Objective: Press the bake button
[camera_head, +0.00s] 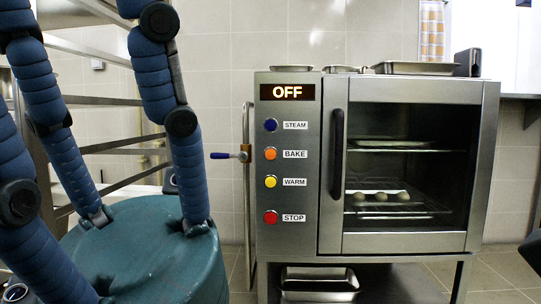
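The orange bake button (270,153) is on the left panel of the steel oven (300,120), beside a white label reading BAKE. The steam button (270,125) is above it, and the warm button (270,181) and stop button (270,217) are below. The display (291,92) at the top reads OFF. Blue padded arm links fill the left of the view. I see no fingertips of my left or right gripper. Nothing covers or touches the bake button.
The oven's glass door (405,165) is shut, with a dark vertical handle (337,155) right of the buttons. A tray (380,197) with small pale pieces is inside. A blue-handled valve (232,155) on a pipe stands just left of the oven. Pans (414,68) lie on top.

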